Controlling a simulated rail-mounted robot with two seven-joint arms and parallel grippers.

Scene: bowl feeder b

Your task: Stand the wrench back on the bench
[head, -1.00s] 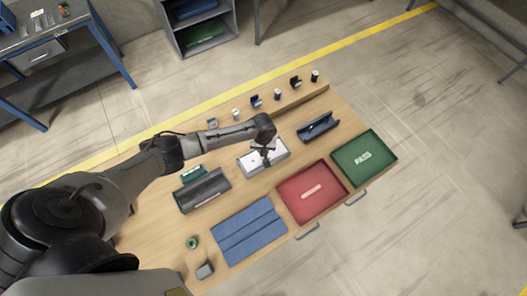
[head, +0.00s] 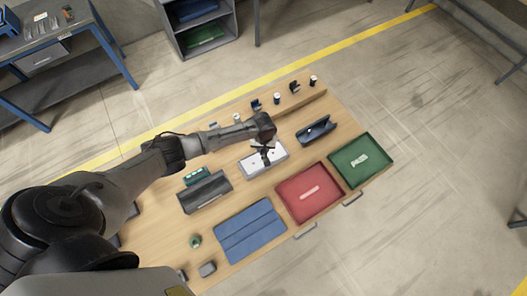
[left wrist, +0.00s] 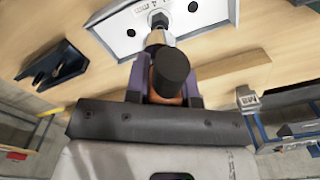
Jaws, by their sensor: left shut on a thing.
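The wrench (left wrist: 172,70), as I take it, is a tool with a round black top, some orange below it and a pale shaft. My left gripper (left wrist: 163,92) is shut around it. The shaft points to a dark hex head (left wrist: 159,20) on the white plate (left wrist: 204,22); I cannot tell if they touch. In the head view my left gripper (head: 266,154) is just above the white plate (head: 250,168) on the bench (head: 160,225); the wrench is hard to make out there. My right gripper is not in view.
A red tray (head: 290,200) and a green tray (head: 345,172) lie right of the plate. A blue mat (head: 250,232) is in front. A dark cradle (head: 316,130) stands to the right. Several small parts stand on the raised back ledge (head: 312,97).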

